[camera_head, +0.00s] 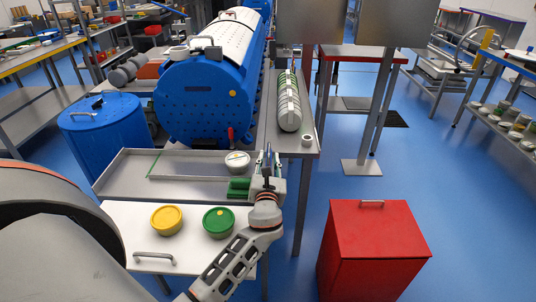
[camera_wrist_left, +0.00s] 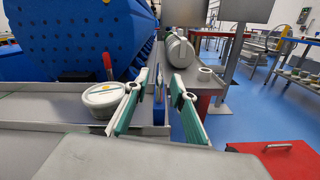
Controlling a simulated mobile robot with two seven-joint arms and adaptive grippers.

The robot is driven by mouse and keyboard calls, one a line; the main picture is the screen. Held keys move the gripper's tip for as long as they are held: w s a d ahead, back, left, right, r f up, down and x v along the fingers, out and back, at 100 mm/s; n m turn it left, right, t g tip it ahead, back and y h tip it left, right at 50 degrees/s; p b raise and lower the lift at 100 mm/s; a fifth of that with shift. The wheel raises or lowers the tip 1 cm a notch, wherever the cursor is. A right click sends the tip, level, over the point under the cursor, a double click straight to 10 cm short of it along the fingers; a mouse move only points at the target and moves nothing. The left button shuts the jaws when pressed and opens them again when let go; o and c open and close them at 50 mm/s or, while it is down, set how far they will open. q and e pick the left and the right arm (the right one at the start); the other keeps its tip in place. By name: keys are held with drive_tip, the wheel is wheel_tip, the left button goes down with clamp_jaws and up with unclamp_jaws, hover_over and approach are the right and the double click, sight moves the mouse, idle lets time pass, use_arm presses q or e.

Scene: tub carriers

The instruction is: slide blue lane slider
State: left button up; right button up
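The blue lane slider (camera_wrist_left: 159,108) is a narrow upright blue piece on the metal tray, seen between my fingers in the left wrist view. In the head view it is mostly hidden by my left gripper (camera_head: 268,162). My left gripper (camera_wrist_left: 158,100) is open, with one green-padded finger on each side of the slider and visible gaps to it. The metal tray (camera_head: 118,176) lies in front of the blue drum. A white lidded tub (camera_head: 237,160) stands on it just left of the gripper, and also shows in the left wrist view (camera_wrist_left: 104,97). My right gripper is not in view.
A big blue perforated drum (camera_head: 203,100) rises behind the tray. A white board (camera_head: 135,222) in front carries a yellow-lidded tub (camera_head: 167,219) and a green-lidded tub (camera_head: 218,221). A red bin (camera_head: 372,250) stands on the floor to the right. Blue floor there is free.

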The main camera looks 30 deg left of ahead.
sight(269, 156)
use_arm(q)
drive_tip(key=shift+x, duration=1.6)
clamp_jaws()
drive_tip(key=shift+s+a, duration=0.1)
drive_tip(key=s+a+p, duration=0.1)
drive_tip(key=a, duration=0.1)
drive_tip(key=s+a+p, duration=0.1)
drive_tip(key=a, duration=0.1)
drive_tip(key=shift+s, duration=0.2)
drive_tip(key=shift+d, duration=0.1)
